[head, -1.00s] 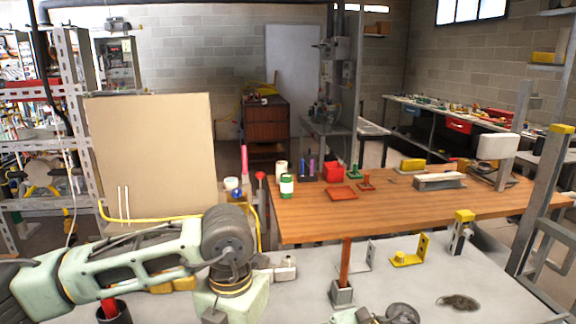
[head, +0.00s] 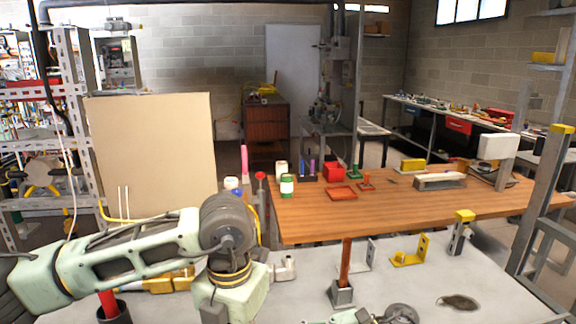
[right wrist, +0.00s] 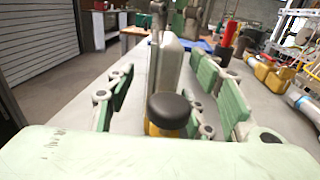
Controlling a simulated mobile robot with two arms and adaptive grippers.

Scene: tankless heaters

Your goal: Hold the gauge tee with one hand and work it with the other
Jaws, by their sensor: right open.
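I cannot single out the gauge tee with certainty. A small grey fitting (head: 285,267) lies on the grey bench beside my left wrist in the head view; it may be the tee. My left arm reaches in from the left and bends down at the bottom of the head view; its fingertips are below the picture. My right gripper (right wrist: 165,72) shows in the right wrist view with its green-padded fingers wide apart. A black round cap (right wrist: 168,110) over a yellow part and a pale upright piece (right wrist: 170,62) appear between them; no finger touches these.
The grey bench (head: 400,275) carries a post in a grey socket (head: 342,292), a yellow bracket (head: 410,252) and a yellow-topped clamp (head: 461,230). A red-handled item stands in a black cup (head: 112,312) at left. A wooden table (head: 420,205) stands behind.

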